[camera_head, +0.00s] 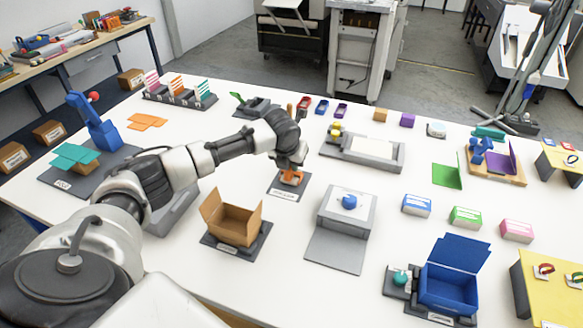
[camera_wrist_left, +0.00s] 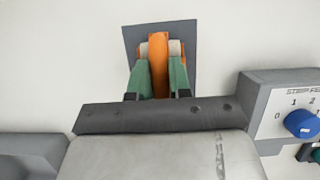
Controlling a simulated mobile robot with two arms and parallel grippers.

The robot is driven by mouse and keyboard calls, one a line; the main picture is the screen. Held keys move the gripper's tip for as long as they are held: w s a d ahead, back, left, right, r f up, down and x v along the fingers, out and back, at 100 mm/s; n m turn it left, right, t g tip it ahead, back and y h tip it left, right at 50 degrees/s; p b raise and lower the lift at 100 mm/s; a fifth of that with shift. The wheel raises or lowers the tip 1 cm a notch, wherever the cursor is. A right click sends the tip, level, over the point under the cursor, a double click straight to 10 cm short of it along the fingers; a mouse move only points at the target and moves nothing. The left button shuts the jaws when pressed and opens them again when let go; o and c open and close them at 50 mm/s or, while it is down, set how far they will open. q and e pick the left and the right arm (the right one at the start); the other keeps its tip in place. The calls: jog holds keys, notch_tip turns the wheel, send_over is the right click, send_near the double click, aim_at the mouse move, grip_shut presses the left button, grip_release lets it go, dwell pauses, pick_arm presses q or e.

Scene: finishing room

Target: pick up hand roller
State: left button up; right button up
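The hand roller (camera_head: 291,177) has an orange handle and lies on a small dark grey mat (camera_head: 275,188) near the middle of the white table. In the left wrist view the orange handle (camera_wrist_left: 158,62) of the roller runs between my fingers, with pale roller ends showing at both sides. My left gripper (camera_head: 290,168) points down over it, and its green fingers (camera_wrist_left: 160,76) sit against both sides of the handle. The roller still appears over its mat; whether it touches it is hard to tell. My right gripper is not in view.
A grey box with a blue knob (camera_head: 349,202) stands to the right of the roller. An open cardboard box (camera_head: 235,220) is in front, and a grey tray-like fixture (camera_head: 372,151) is behind to the right. Coloured card racks (camera_head: 178,91) stand at the back left.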

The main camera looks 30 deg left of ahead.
pick_arm(q)
jog(key=shift+r, duration=0.1)
grip_shut()
jog(key=shift+r, duration=0.1)
jog(key=shift+r, duration=0.3)
jog(key=r, duration=0.1)
jog(key=r+b, duration=0.1)
jog(key=r, duration=0.1)
jog(key=shift+w+d+r, duration=0.25)
jog(key=shift+d, duration=0.1)
jog(key=w+d+r+b, duration=0.2)
jog(key=w+d+r, duration=0.4)
jog(key=d, duration=0.2)
jog(key=shift+w+d+r, duration=0.25)
jog(key=shift+d+r, duration=0.05)
jog(key=shift+d, duration=0.05)
